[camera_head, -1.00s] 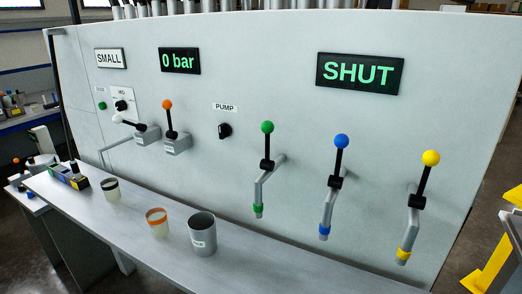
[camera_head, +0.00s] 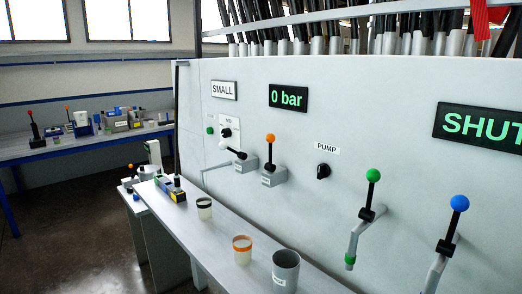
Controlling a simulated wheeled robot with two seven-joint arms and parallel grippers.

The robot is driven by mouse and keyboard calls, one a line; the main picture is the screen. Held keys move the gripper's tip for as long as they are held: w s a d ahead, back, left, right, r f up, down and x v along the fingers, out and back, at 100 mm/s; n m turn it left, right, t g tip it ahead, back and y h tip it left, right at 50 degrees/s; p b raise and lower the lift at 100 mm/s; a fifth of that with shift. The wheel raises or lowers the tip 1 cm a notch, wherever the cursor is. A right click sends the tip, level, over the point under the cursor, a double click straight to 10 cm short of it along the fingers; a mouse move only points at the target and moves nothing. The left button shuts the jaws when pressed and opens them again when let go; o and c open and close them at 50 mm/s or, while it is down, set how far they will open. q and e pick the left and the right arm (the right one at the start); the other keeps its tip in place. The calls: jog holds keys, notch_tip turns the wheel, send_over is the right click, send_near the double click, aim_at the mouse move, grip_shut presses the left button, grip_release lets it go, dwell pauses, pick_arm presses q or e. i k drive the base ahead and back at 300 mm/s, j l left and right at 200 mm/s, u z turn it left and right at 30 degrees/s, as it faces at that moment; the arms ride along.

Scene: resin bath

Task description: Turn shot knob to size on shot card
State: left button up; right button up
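The shot card (camera_head: 223,90) on the upper left of the panel reads SMALL. A small black knob (camera_head: 226,132) sits on a white plate below it, with a label above it that looks like "MED"; finer marks are too small to read. Just below the knob is a lever with a white ball (camera_head: 223,143). Neither of my grippers shows in the view.
An orange-ball lever (camera_head: 270,139), a black pump knob (camera_head: 323,171), a green-ball lever (camera_head: 373,175) and a blue-ball lever (camera_head: 459,203) stick out of the panel. Displays read 0 bar (camera_head: 288,97) and SHUT (camera_head: 480,125). Cups and a grey beaker (camera_head: 285,272) stand on the shelf (camera_head: 222,237).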

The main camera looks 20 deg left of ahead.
aim_at(226, 133)
jog(key=u, duration=0.85)
